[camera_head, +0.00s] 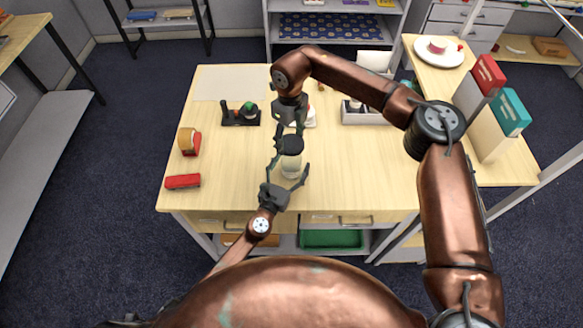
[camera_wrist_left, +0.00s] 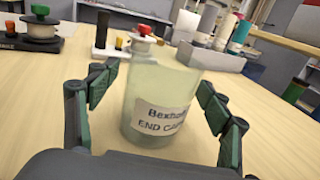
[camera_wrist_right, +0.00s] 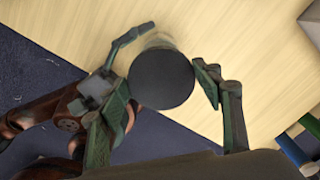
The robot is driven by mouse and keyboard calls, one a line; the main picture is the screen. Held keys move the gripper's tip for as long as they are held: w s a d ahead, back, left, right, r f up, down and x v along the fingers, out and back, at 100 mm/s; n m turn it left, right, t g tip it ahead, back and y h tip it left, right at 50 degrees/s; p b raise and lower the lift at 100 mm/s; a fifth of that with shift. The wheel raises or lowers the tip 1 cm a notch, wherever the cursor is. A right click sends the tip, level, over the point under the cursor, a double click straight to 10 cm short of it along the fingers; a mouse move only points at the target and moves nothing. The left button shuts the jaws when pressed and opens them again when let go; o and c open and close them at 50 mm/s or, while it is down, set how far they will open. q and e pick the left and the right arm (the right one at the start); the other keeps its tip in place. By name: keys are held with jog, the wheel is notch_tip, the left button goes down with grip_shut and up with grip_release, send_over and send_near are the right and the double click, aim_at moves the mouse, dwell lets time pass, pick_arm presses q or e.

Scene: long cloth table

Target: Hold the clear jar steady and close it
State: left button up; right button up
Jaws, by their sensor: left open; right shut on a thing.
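The clear jar (camera_head: 291,166) stands upright near the middle of the table's front part. Its white label (camera_wrist_left: 160,118) faces my left wrist camera. My left gripper (camera_head: 288,170) is open, with one finger on each side of the jar; in the left wrist view (camera_wrist_left: 160,110) gaps show between the fingers and the jar. My right gripper (camera_head: 291,136) comes down from above, shut on the round dark lid (camera_head: 291,145). The lid fills the middle of the right wrist view (camera_wrist_right: 161,79) and hides most of the jar. No lid shows on the jar's top in the left wrist view.
A black device with a green knob (camera_head: 249,109) stands behind left. A tape dispenser (camera_head: 189,141) and red stapler (camera_head: 183,181) lie at the left edge. A grey tray (camera_head: 366,116) is behind right. The table right of the jar is clear.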

pick_arm(q)
jog(key=shift+c, duration=0.3)
jog(key=c, duration=1.8)
jog(key=shift+o, duration=0.2)
pick_arm(e)
jog(key=shift+f, duration=2.45)
